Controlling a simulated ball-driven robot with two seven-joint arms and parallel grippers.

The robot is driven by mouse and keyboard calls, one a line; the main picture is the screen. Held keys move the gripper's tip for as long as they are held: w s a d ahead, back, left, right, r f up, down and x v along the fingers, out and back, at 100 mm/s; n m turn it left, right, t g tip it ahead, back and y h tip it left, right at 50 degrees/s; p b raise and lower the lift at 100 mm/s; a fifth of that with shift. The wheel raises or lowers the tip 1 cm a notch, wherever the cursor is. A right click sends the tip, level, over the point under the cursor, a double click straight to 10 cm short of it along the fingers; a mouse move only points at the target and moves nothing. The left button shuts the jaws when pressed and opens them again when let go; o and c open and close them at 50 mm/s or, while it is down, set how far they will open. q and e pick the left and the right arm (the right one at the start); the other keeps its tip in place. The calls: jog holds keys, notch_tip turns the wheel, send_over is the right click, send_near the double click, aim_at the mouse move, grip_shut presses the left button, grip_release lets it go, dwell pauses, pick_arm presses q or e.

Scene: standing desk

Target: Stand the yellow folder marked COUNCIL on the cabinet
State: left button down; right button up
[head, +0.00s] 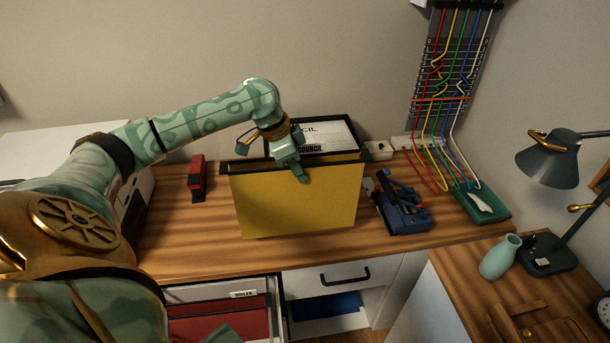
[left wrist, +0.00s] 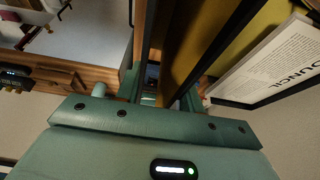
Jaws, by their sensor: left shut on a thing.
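The yellow folder (head: 300,205) hangs upright with its broad face toward me, over the wooden desk. Whether its lower edge touches the desk cannot be told. My left gripper (head: 287,168) is shut on its top edge, and the left wrist view shows the fingers (left wrist: 160,95) beside the yellow sheet (left wrist: 205,40). A white, black-edged sheet (head: 330,135) marked COUNCIL shows just behind the folder's top and also in the left wrist view (left wrist: 280,70). A wood-topped unit (head: 455,275), possibly the cabinet, stands at the lower right.
A drawer with red folders (head: 220,322) is open below.

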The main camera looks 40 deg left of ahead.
pick_arm(q)
notch_tip(320, 180, down, 6)
jog(key=w+b, duration=0.2)
dwell(0.3)
jog(key=c, duration=0.9)
grip_release()
jog(key=shift+w+a+r, duration=0.1)
jog(key=p+v, duration=0.4)
jog(key=v, duration=0.8)
jog(key=shift+r, duration=0.1)
